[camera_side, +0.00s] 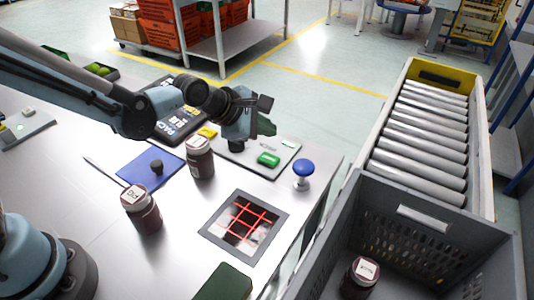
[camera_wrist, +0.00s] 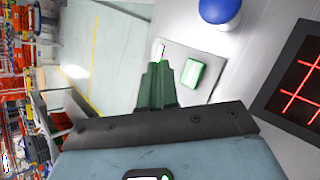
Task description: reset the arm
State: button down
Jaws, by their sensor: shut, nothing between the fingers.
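My gripper (camera_side: 266,126) is raised above the far side of the table, over the grey panel (camera_side: 282,148). In the wrist view its green fingers (camera_wrist: 158,72) are together with nothing between them. A dark jar with a white lid (camera_side: 200,163) stands on the table just left of and below the gripper in the side view, apart from the fingers. A second such jar (camera_side: 145,215) stands nearer the front left.
A blue-topped button (camera_side: 302,170) stands near the table's right edge, also in the wrist view (camera_wrist: 222,10). A red-grid scanner plate (camera_side: 213,232) lies right of the jars. A grey crate (camera_side: 440,222) holding a jar (camera_side: 360,277) adjoins a roller conveyor (camera_side: 420,125).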

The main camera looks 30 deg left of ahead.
dwell(0.3)
jog(key=s+a+r+m+y, duration=0.2)
jog(key=s+a+m, duration=0.5)
jog(key=m, duration=0.4)
jog(key=s+a+r+m+g+y, duration=0.1)
jog(key=s+a+r+m, duration=0.2)
jog(key=s+a+m, duration=0.5)
jog(key=shift+s+m+y, duration=0.4)
jog(key=shift+s+m, duration=0.4)
jog(key=shift+m, duration=0.8)
jog(key=shift+a, duration=0.1)
